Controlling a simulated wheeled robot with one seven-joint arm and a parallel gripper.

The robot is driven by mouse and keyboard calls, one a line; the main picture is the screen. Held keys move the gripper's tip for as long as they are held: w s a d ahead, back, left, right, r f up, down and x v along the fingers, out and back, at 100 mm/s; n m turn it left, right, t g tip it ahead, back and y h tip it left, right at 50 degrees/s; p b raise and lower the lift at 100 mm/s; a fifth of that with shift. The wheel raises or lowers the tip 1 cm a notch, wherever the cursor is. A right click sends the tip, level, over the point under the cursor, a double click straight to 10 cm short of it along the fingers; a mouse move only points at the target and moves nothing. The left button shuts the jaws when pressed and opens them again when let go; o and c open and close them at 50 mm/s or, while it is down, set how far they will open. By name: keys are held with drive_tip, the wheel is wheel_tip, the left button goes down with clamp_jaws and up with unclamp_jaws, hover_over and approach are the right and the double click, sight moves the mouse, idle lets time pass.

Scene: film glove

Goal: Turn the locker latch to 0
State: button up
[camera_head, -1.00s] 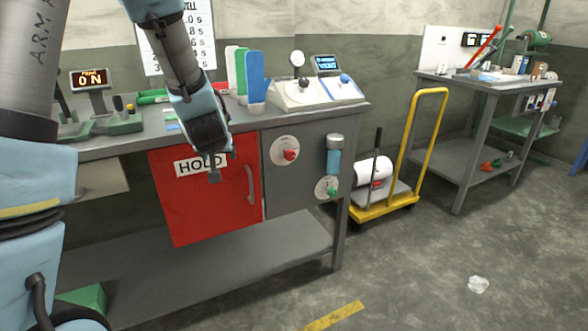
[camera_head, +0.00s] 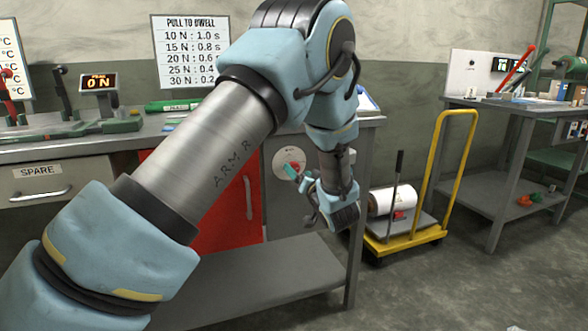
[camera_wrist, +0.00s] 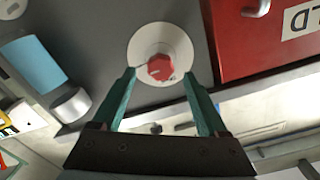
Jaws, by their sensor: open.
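The latch shows as a red knob on a white round dial plate (camera_head: 281,158), set in the grey panel beside the red door. In the wrist view the red knob (camera_wrist: 160,67) shows between and just beyond the fingertips of my gripper (camera_wrist: 158,75). My gripper is open, with one green finger on each side of the knob; I cannot tell whether either touches it. In the head view my gripper (camera_head: 296,176) is in front of the panel, near the dial. The dial's markings are too small to read.
The red door (camera_wrist: 250,40) is right of the dial in the wrist view, with its handle and HOLD label upside down. A blue cylinder (camera_wrist: 33,62) is to the left. In the head view, a yellow cart (camera_head: 440,180) stands right of the bench. My arm hides much of the bench.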

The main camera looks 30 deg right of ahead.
sight(295, 168)
drive_tip(key=shift+w+d, duration=0.15)
drive_tip(key=shift+w, duration=1.15)
drive_tip(key=shift+w+d, duration=0.1)
drive_tip(key=shift+w, duration=1.15)
clamp_jaws()
